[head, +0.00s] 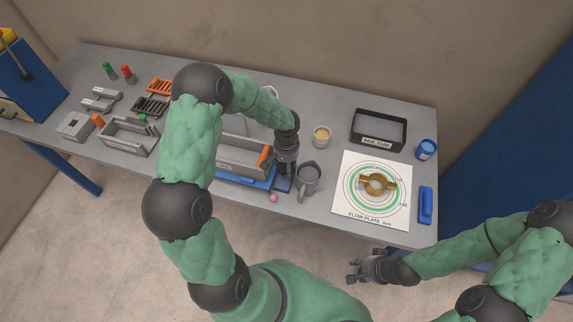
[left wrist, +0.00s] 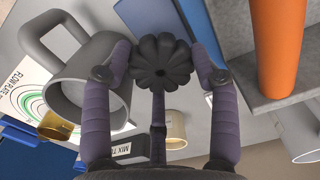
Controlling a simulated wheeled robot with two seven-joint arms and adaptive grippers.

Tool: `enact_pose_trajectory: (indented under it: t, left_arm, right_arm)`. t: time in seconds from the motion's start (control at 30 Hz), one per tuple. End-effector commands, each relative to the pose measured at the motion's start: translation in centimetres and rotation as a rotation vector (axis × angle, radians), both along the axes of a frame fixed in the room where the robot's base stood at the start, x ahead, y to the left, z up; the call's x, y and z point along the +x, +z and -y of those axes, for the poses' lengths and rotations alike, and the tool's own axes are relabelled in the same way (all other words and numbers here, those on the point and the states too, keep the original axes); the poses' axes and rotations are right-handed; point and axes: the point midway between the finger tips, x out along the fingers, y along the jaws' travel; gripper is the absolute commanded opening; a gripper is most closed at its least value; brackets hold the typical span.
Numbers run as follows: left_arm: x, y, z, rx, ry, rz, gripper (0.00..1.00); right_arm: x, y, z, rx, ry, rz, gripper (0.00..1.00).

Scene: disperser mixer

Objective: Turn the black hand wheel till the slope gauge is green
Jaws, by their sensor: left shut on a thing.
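The black hand wheel (left wrist: 160,62), a small lobed knob, sits between the fingers of my left gripper (left wrist: 163,66) in the left wrist view. The gripper is shut on its rim from both sides. In the head view my left gripper (head: 285,178) points down at the right end of the grey machine trough (head: 240,160) on its blue base; the wheel is hidden there. I cannot make out the slope gauge or its colour. My right gripper (head: 353,268) hangs in front of the table edge, empty, with its fingers apart.
A grey mug (head: 308,180) stands close to the right of my left gripper, and it looms beside the left finger in the wrist view (left wrist: 75,85). A flow plate (head: 345,205) with a brass ring (head: 365,184) lies further right. An orange handle (left wrist: 275,45) is near the right finger.

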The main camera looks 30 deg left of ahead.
Motion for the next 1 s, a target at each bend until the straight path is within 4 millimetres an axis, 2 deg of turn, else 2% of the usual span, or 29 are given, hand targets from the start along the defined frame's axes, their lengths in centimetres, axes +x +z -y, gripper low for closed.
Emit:
enact_pose_trajectory:
  t: [0.03,0.6,1.0]
  left_arm:
    - [0.88,0.50,-0.36,0.005,-0.032,0.023,0.28]
    - [1.00,0.70,-0.11,0.008,-0.441,0.027,0.28]
    - [1.02,0.72,0.00,0.008,-0.535,0.027,0.28]
  right_arm:
    - [0.00,-0.08,0.00,0.000,0.000,0.000,0.40]
    - [0.00,0.01,0.00,0.000,0.000,0.000,0.40]
    - [0.00,0.09,0.00,0.000,0.000,0.000,0.40]
